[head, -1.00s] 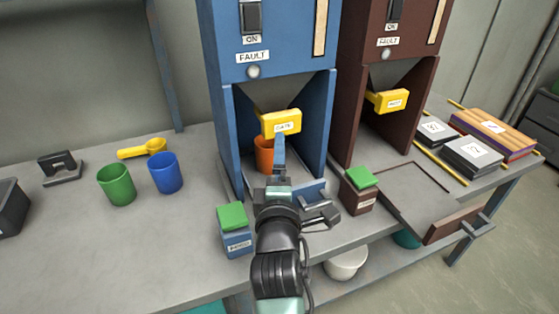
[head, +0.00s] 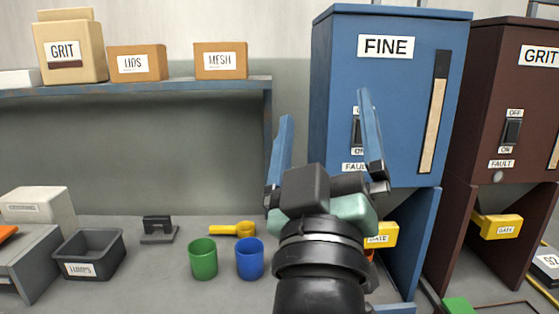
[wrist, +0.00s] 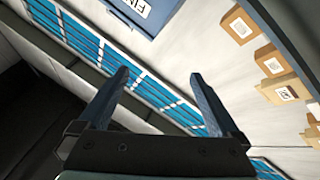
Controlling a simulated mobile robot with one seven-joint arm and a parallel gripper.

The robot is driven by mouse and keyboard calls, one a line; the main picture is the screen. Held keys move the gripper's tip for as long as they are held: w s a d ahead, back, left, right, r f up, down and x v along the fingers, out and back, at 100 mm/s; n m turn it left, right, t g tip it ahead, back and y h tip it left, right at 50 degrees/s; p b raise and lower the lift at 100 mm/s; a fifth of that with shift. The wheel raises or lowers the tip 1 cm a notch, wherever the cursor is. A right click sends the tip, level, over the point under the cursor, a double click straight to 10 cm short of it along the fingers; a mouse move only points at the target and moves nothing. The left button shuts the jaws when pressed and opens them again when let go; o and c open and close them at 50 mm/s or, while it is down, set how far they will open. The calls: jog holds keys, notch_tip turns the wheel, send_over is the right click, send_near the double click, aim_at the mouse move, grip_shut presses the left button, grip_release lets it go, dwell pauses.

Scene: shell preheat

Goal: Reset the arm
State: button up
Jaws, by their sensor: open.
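My gripper (head: 325,130) is raised in the head view, in front of the blue FINE machine's left side, with its two blue fingers pointing up and spread apart. Nothing is between the fingers. The gripper also shows in the wrist view (wrist: 160,100), open and empty, with the wall and ceiling side behind it. My arm hides part of the blue FINE machine (head: 390,110) and its lower bay. The orange cup in that bay is almost wholly hidden behind my arm.
A green cup (head: 203,260), a blue cup (head: 250,260) and a yellow scoop (head: 235,230) stand on the bench left of my arm. A dark LUMPS bin (head: 88,258) is further left. A shelf (head: 150,87) holds boxes. The brown GRIT machine (head: 510,100) is at right.

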jog(key=s+a+r+m+t+y, duration=0.3)
jog(key=s+a+r, duration=0.2)
jog(key=s+r, duration=0.5)
notch_tip(320, 180, up, 17)
jog(key=p, duration=1.7)
jog(key=shift+m, duration=0.4)
jog(key=shift+d+f, duration=0.1)
jog(key=shift+f, duration=0.05)
